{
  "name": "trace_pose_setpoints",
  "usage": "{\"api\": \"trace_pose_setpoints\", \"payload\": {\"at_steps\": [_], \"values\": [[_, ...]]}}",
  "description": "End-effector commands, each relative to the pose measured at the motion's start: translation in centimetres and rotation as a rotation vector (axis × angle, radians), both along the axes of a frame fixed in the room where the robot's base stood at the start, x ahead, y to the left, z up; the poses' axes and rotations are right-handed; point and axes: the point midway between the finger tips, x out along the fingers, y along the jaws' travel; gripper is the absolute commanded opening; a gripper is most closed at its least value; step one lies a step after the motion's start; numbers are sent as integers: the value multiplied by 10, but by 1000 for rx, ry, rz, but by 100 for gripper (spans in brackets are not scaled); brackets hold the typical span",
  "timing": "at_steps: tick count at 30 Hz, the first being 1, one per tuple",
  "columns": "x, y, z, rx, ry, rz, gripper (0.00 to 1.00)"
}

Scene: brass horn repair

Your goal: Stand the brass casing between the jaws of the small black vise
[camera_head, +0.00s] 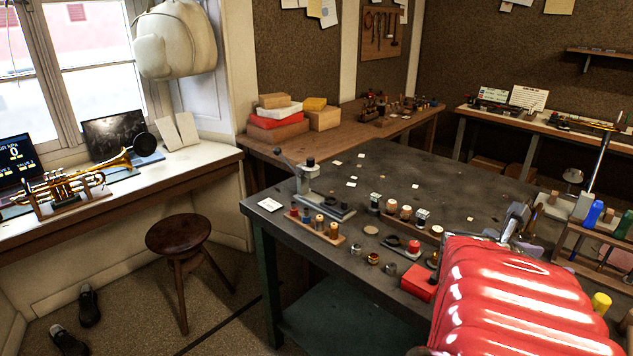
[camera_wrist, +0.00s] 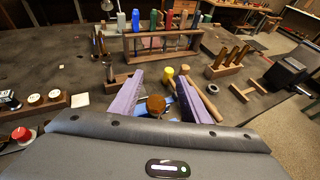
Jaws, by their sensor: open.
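My gripper (camera_wrist: 158,100) is open in the wrist view, with its two purple-grey fingers spread. A short round brown-gold piece (camera_wrist: 156,104) shows between the fingers, with something blue beside it. It may be the brass casing, but I cannot tell, nor whether a finger touches it. In the head view my gripper (camera_head: 515,218) is at the right of the dark bench, partly hidden by my red arm. A black, blocky device (camera_wrist: 291,77) stands at the right in the wrist view. It may be the small black vise, but its jaws are not clear.
In the head view, a lever press (camera_head: 311,182) and a red box (camera_head: 419,283) stand on the bench (camera_head: 430,185).

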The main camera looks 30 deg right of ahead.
Motion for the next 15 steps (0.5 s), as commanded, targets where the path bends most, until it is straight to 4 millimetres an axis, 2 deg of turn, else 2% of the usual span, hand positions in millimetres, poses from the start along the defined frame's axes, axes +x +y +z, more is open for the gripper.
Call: {"api": "trace_pose_setpoints", "payload": {"at_steps": [3, 6, 15], "values": [[0, 0, 15, -3, -2, -1, 42], [0, 0, 22, -2, -2, -2, 42], [0, 0, 27, 0, 0, -1, 42]]}}
